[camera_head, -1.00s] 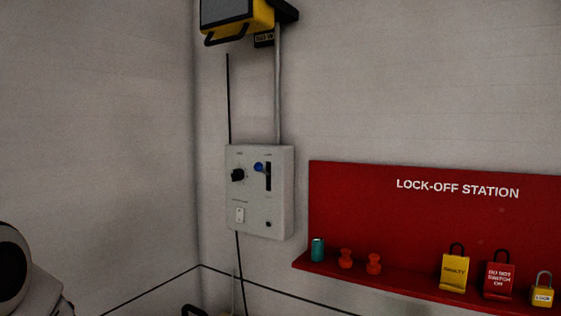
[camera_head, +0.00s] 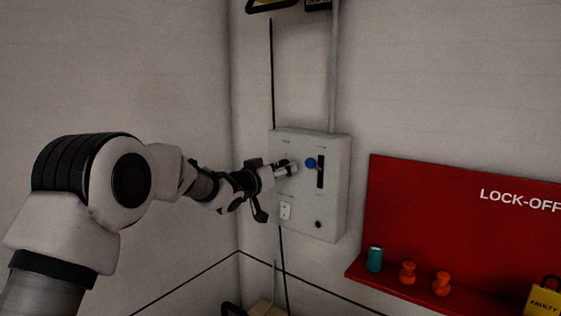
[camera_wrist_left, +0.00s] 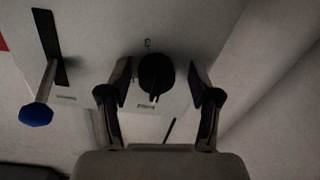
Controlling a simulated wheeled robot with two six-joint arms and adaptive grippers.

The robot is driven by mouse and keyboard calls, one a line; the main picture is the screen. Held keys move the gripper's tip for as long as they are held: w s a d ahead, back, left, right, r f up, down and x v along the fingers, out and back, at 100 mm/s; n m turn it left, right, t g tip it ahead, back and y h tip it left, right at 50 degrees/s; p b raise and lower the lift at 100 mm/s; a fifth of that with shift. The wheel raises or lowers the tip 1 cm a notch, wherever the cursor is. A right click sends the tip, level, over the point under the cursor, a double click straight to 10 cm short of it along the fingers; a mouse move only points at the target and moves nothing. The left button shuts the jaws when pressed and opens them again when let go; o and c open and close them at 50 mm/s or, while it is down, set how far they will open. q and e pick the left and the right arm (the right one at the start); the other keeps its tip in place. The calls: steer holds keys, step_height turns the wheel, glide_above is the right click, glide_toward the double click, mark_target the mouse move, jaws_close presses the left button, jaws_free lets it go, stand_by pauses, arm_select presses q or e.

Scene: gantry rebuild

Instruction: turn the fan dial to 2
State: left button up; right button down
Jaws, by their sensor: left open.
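The fan dial is a black round knob (camera_wrist_left: 156,75) on the face of a pale control box (camera_head: 333,205). In the left wrist view it sits between the two fingers of my left gripper (camera_wrist_left: 160,92), which is open with a gap on each side of the dial. In the head view my left gripper (camera_head: 285,170) is at the box's upper left and hides the dial. The number the dial points to is too small to read. My right gripper is not in view.
A blue-knobbed lever (camera_head: 311,163) in a black slot is just right of the gripper; its knob also shows in the wrist view (camera_wrist_left: 36,114). A white switch (camera_head: 286,211) is below. A red lock-off board (camera_head: 420,220) stands to the right.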

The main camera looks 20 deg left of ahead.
arm_select(q)
steer(key=shift+s+a, duration=0.1)
steer(key=shift+s+r, duration=0.25)
steer(key=shift+s, duration=0.05)
steer(key=c, duration=0.3)
steer(key=shift+s+d+r, duration=0.15)
steer(key=shift+s+d, duration=0.05)
steer(key=c, duration=0.6)
steer(key=shift+a, duration=0.15)
steer(key=shift+c, duration=1.3)
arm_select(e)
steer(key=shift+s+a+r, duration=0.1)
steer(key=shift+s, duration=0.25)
